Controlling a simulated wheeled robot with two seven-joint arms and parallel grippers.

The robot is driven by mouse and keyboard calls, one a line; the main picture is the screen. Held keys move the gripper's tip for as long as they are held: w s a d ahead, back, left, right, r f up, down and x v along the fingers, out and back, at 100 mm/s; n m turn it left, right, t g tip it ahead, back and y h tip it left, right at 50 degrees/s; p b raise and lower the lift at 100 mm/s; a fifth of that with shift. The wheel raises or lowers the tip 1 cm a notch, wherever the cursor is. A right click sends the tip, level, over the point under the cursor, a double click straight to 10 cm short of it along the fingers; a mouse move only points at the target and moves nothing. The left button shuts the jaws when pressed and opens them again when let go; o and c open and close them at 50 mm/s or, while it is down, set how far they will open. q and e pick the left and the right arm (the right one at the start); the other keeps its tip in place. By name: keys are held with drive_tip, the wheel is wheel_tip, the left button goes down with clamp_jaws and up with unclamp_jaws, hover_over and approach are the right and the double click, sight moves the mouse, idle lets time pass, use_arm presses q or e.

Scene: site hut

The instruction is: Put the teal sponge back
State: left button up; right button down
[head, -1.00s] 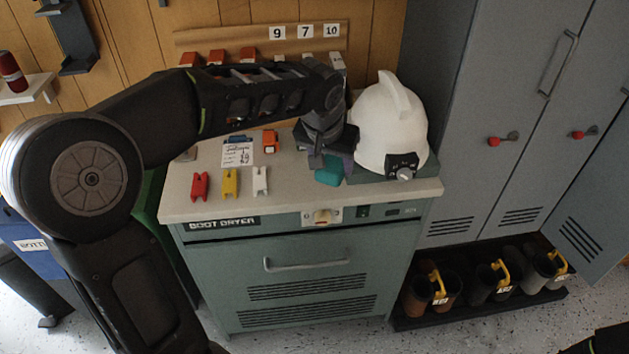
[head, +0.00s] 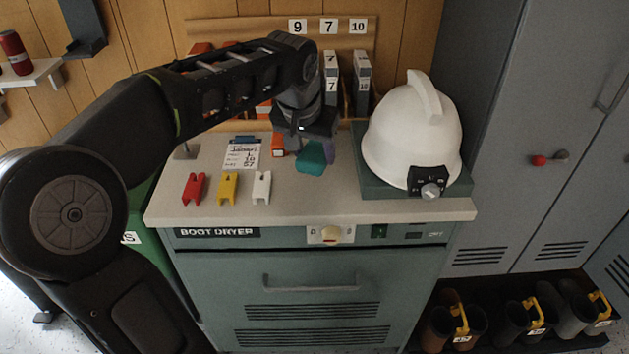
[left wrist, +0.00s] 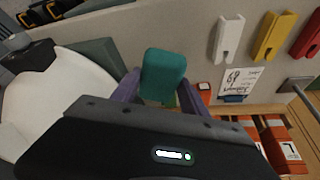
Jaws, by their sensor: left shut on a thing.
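The teal sponge (head: 311,162) is held by my left gripper (head: 313,150) over the pale top of the boot dryer, left of the white helmet. In the left wrist view the sponge (left wrist: 163,74) sits between the two purple fingers of the left gripper (left wrist: 160,92). The gripper is shut on it. Whether the sponge's underside touches the top is hard to tell. My right gripper is not in view.
The white helmet (head: 412,135) stands on a green base at the right of the dryer top (head: 330,208). Red (head: 194,188), yellow (head: 228,188) and white (head: 261,187) clips lie at the front left. A note (head: 241,155) and an orange item (head: 278,145) lie behind them. Numbered grey units (head: 361,80) stand at the back.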

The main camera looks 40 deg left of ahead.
sight(312, 156)
use_arm(q)
drive_tip(key=shift+f, duration=1.7)
drive_tip(key=shift+f, duration=1.85)
drive_tip(key=shift+f, duration=0.1)
drive_tip(key=o, duration=1.4)
drive_tip(key=shift+b, duration=0.3)
drive_tip(key=shift+o, duration=0.2)
drive_tip(key=shift+r, duration=0.3)
drive_tip(key=p+v, duration=0.1)
drive_tip(key=v, duration=1)
drive_tip(key=shift+s+d+r, duration=0.1)
drive_tip(key=shift+s+r, duration=0.05)
drive_tip(key=shift+r, duration=0.15)
